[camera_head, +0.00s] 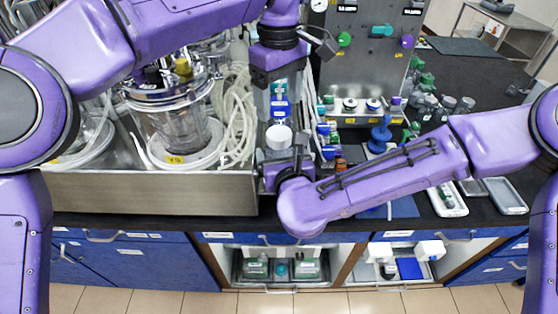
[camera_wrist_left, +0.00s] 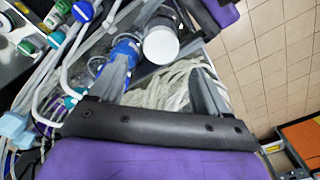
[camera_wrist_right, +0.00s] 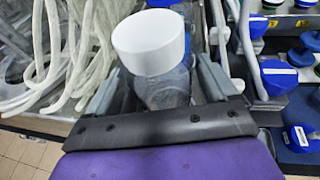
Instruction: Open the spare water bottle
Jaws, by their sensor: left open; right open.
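A clear bottle with a wide white cap (camera_head: 278,137) stands beside the steel tray; I take it as the spare water bottle. My right gripper (camera_head: 284,156) is low at its near side. In the right wrist view, the clear body (camera_wrist_right: 163,90) lies between the open fingers (camera_wrist_right: 158,85), below the white cap (camera_wrist_right: 150,42); contact cannot be told. My left gripper (camera_head: 280,112) points down above the bottle, open. In the left wrist view, the cap (camera_wrist_left: 161,44) shows beyond and between the open fingers (camera_wrist_left: 165,75). The bottle's lower part is mostly hidden.
A steel tray (camera_head: 150,192) with glass vessels (camera_head: 175,125) and coiled pale tubing (camera_head: 238,110) is left of the bottle. Blue-capped bottles (camera_head: 281,107) stand behind it. A grey panel (camera_head: 365,60) rises at the back. Shallow trays (camera_head: 506,196) lie at right.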

